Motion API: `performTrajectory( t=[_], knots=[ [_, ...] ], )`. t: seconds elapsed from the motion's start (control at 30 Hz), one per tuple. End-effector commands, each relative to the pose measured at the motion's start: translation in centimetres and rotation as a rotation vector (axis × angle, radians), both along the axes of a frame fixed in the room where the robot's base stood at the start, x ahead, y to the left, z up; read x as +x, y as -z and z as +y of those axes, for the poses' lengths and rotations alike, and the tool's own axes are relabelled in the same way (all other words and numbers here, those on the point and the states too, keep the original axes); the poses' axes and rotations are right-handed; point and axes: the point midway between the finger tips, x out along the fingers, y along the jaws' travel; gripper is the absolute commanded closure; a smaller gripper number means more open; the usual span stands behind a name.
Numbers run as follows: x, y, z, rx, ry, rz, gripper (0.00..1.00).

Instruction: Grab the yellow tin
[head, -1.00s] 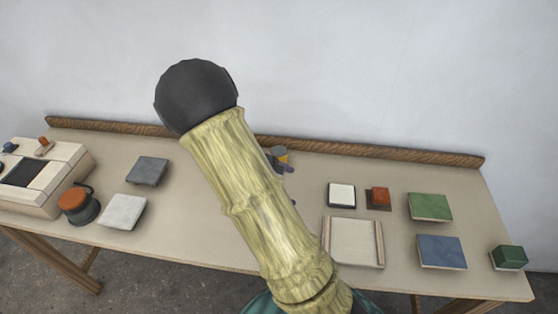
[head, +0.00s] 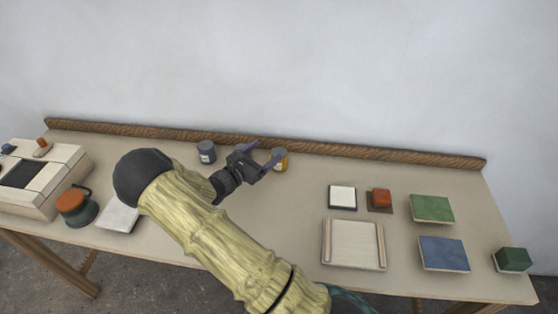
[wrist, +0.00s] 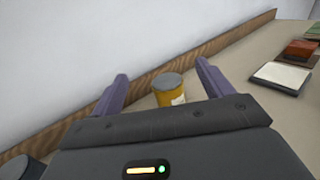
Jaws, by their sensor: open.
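The yellow tin (head: 281,160) stands upright near the back of the table, close to the wooden back rail. It has a grey lid and a pale label. My gripper (head: 262,151) is open and empty, just left of the tin in the head view, its fingers pointing towards it. In the wrist view the tin (wrist: 169,89) shows beyond and between the two purple fingers (wrist: 162,88); its lower part is hidden by the gripper body. I cannot tell the exact gap between the fingertips and the tin.
A dark grey tin (head: 206,152) stands left of my gripper by the back rail (head: 330,151). To the right are a white tile (head: 342,196), a red block (head: 380,197), a pale tray (head: 326,243), and green and blue tiles. An orange-topped pot (head: 72,203) stands at left.

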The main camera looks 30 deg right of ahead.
Motion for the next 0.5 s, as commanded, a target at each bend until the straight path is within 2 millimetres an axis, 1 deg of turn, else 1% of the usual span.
performTrajectory(
  t=[0.4,0.43,0.5],
  knots=[
    [-0.1,6.9,-0.1,0.001,0.001,0.003,0.21],
    [-0.1,7.3,-0.1,0.000,0.001,0.002,0.21],
    [0.2,7.0,-0.9,0.000,0.004,-0.001,0.21]
  ],
)
